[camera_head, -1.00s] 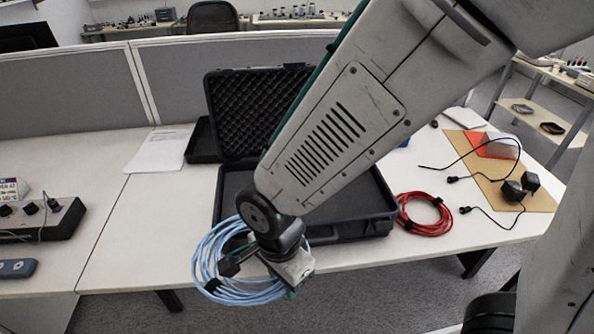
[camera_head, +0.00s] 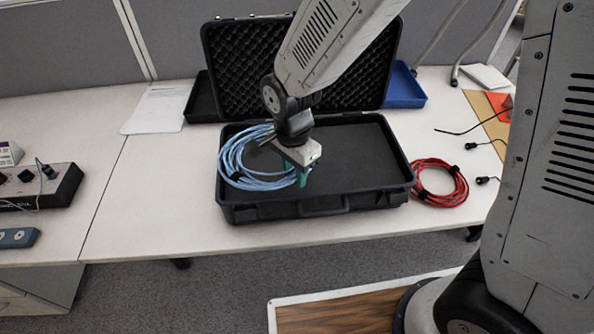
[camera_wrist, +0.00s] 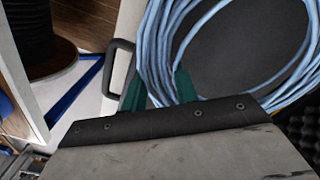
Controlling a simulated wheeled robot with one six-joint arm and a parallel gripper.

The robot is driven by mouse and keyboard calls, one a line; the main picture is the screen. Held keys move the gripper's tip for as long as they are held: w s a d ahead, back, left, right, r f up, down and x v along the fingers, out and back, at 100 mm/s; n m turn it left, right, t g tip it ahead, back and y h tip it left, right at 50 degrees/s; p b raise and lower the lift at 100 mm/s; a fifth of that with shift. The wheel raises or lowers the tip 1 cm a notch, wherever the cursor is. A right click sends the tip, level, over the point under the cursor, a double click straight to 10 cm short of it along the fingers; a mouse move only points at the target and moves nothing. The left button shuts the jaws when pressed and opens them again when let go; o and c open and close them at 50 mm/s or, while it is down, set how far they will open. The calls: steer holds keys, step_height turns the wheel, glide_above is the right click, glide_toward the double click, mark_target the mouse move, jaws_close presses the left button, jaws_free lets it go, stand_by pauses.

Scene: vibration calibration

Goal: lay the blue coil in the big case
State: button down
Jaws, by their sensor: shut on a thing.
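The blue coil (camera_head: 240,163) is a loop of light blue cable at the left part of the big case in the head view. My gripper (camera_head: 299,177) is shut on its right side. In the wrist view the coil (camera_wrist: 175,40) passes between the green fingertips (camera_wrist: 160,93). The big case (camera_head: 310,207) is black and stands open on the table, its foam-lined lid raised at the back. The coil is over the case's left half; whether it touches the case floor I cannot tell. My arm hides part of the lid.
A red coil (camera_head: 440,183) lies on the table right of the case. A blue tray (camera_head: 405,88) and a black tray (camera_head: 203,100) stand behind it. A control box (camera_head: 40,186) is at the left. The table is clear between box and case.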

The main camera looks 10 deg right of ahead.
steer(key=shift+w+d, duration=0.2)
steer(key=shift+w, duration=0.8)
steer(key=shift+w+d+f, duration=0.1)
steer(key=shift+w+f, duration=0.1)
steer(key=shift+f, duration=0.75)
steer(key=shift+w+f, duration=0.2)
steer(key=shift+f, duration=0.75)
steer(key=c, duration=1.1)
jaws_free()
steer(key=shift+r, duration=0.1)
step_height(320, 180, up, 12)
steer(key=shift+w, duration=0.15)
steer(key=s+d+r+n, duration=0.3)
steer(key=s+d+r, duration=0.1)
steer(key=s+d, duration=0.2)
steer(key=s+d+r+n+t, duration=0.1)
steer(key=s+d+r+n, duration=0.3)
steer(key=s+d, duration=0.3)
steer(key=s+d+r+n, duration=0.4)
steer(key=s+d+r, duration=0.1)
steer(key=s+d, duration=0.2)
steer(key=shift+s+r+t, duration=0.1)
steer(key=shift+s+t, duration=0.05)
steer(key=shift+t, duration=0.15)
